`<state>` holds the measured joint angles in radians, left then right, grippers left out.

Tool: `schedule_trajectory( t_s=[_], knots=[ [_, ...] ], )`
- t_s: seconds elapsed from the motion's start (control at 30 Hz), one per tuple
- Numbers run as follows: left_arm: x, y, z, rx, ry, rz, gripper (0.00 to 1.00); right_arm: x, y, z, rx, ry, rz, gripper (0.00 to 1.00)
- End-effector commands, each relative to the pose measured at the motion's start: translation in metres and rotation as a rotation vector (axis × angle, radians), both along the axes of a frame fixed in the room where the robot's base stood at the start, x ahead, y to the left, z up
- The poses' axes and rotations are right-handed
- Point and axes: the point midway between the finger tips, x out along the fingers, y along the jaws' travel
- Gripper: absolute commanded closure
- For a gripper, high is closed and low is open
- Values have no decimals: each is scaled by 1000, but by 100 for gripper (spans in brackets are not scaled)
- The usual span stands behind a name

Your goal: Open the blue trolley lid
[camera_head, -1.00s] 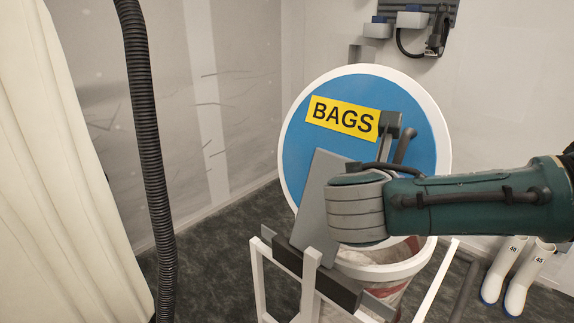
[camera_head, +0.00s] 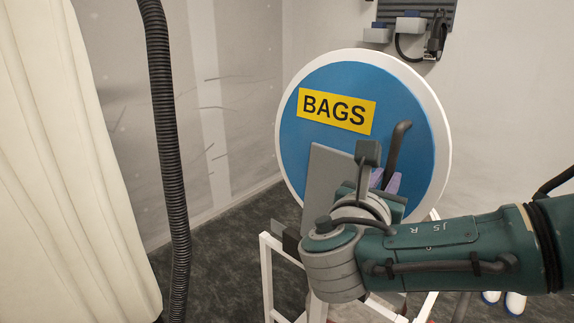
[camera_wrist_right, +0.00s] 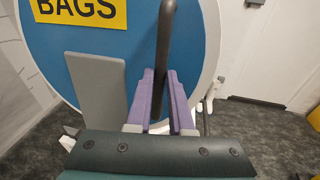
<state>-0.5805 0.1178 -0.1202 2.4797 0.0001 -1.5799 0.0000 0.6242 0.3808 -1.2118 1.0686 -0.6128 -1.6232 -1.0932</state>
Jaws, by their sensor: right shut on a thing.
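The blue trolley lid (camera_head: 300,145) is a blue disc with a white rim and a yellow BAGS label (camera_head: 337,110). It stands raised, its labelled face towards me. A dark curved handle (camera_head: 397,148) projects from the face. My right gripper (camera_head: 385,182) is shut on this handle. In the right wrist view, the purple fingers (camera_wrist_right: 164,98) sit on either side of the dark handle (camera_wrist_right: 166,35), in front of the blue lid (camera_wrist_right: 200,40). My right arm hides the lower part of the lid and most of the trolley. My left gripper is out of view.
The white trolley frame (camera_head: 267,275) stands below the lid, and a grey plate (camera_head: 322,180) stands in front of it. A black hose (camera_head: 168,150) and pale curtain (camera_head: 60,170) are at the left. White boots (camera_head: 515,303) stand at lower right.

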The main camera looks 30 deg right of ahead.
Motion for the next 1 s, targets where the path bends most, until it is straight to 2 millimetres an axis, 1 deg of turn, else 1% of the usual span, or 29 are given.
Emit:
schedule_trajectory(
  t_s=[0.03, 0.07, 0.3, 0.53, 0.63, 0.77, 0.9, 1.0],
  knots=[
    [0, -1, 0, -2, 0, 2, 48, 0, 0, -2, 3, 5, 1, 100],
    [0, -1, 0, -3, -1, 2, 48, 0, 0, -2, 3, 5, 1, 77],
    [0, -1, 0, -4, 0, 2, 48, 0, 0, -1, 2, 4, 0, 50],
    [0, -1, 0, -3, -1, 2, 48, 0, 0, -1, 2, 2, 0, 50],
    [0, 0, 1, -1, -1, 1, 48, -3, 5, 0, 3, 3, 1, 50],
    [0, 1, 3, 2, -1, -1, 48, -15, 23, 2, 6, 4, 3, 50],
    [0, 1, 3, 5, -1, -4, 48, -31, 48, 4, 7, 4, 4, 50],
    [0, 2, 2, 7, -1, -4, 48, -42, 63, 7, 5, 4, 3, 50]
  ],
)
